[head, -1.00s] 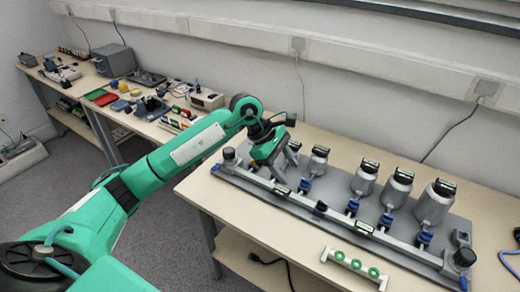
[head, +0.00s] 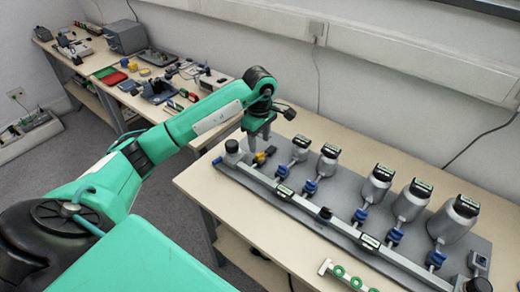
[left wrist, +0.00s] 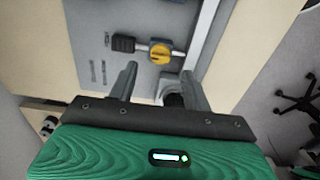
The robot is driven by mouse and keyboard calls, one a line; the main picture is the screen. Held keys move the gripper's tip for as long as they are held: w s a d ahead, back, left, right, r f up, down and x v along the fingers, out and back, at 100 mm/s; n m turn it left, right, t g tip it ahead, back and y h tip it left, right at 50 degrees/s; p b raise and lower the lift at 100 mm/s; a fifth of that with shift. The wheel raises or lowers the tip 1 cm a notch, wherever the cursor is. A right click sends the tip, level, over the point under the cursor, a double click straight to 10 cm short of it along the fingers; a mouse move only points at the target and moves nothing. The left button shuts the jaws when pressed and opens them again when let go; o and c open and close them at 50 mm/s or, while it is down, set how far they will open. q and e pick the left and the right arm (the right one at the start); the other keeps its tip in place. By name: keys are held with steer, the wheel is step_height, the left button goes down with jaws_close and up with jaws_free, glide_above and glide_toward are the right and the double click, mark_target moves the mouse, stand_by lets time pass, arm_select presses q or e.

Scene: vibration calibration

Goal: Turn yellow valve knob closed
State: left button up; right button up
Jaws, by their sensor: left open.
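The yellow valve knob (head: 260,158) is on a short pipe near the left end of the grey valve board (head: 330,195). In the left wrist view the yellow knob (left wrist: 160,52) sits just beyond the fingertips, roughly centred between them. My left gripper (head: 257,138) points down above the knob. Its two fingers are spread and empty in the left wrist view (left wrist: 159,72), apart from the knob. My right gripper is in no view.
Several grey bottles (head: 410,200) with blue valves (head: 394,236) stand along the board to the right. A rack with green rings (head: 345,277) lies on the table's front. A side table (head: 130,75) holds tools and trays at the back left.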

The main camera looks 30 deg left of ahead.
mark_target(260, 153)
arm_select(q)
step_height(260, 153, down, 5)
steer(key=shift+r, duration=0.1)
stand_by(0.3)
steer(key=c, duration=1)
